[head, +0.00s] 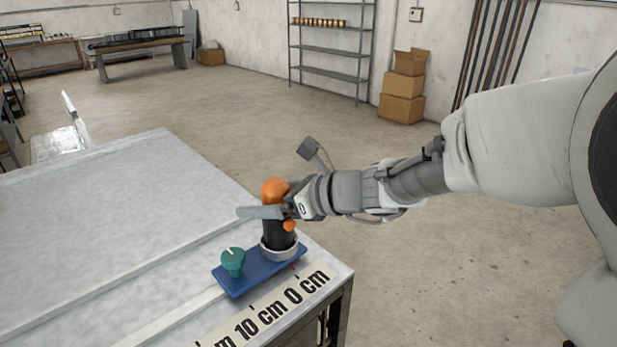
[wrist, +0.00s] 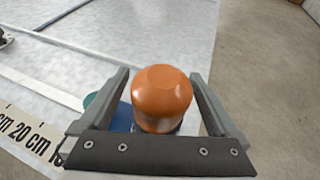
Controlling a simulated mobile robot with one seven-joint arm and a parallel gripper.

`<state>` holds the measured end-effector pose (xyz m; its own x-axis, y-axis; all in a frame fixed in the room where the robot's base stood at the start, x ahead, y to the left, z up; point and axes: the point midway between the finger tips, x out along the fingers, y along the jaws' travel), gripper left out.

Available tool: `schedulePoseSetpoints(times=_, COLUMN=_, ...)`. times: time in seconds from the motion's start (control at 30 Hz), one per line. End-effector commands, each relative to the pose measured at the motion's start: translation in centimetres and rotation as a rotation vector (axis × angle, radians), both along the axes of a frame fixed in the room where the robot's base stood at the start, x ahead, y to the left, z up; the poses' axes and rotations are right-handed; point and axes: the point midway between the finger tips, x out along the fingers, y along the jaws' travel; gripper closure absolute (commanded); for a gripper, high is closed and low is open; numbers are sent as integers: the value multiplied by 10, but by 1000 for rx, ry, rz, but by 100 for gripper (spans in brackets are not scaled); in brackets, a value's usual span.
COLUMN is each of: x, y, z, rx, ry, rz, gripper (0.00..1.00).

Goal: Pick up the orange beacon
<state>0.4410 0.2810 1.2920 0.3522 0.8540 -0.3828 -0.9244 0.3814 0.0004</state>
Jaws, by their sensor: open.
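The orange beacon (head: 273,188) stands upright near the right corner of the table, with an orange dome over a black body and a pale ring at its foot. It is on a blue base plate (head: 233,284). In the wrist view the orange dome (wrist: 161,97) lies between the two fingers of my gripper (wrist: 160,100). My gripper is open, with a finger on each side of the beacon and a visible gap on both sides. In the head view my gripper (head: 268,211) hides part of the beacon's upper body. The beacon's lower part is mostly hidden in the wrist view.
A teal knob (head: 233,262) stands on the blue plate left of the beacon. A printed centimetre scale (head: 262,318) lies along the table's front edge. The grey table (head: 110,215) is clear to the left. Shelves (head: 330,50) and cardboard boxes (head: 402,103) are far behind.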

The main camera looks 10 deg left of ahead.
Motion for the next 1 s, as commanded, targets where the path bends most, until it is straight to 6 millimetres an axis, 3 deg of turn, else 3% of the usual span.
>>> schedulePoseSetpoints(times=0.23, x=1, y=1, z=-1, rx=0, ry=0, rz=-1, gripper=5)
schedulePoseSetpoints(times=0.77, x=1, y=1, z=-1, rx=0, ry=0, rz=-1, gripper=100)
schedulePoseSetpoints(times=1.0, x=1, y=1, z=0, rx=1, ry=-1, rz=-1, gripper=100)
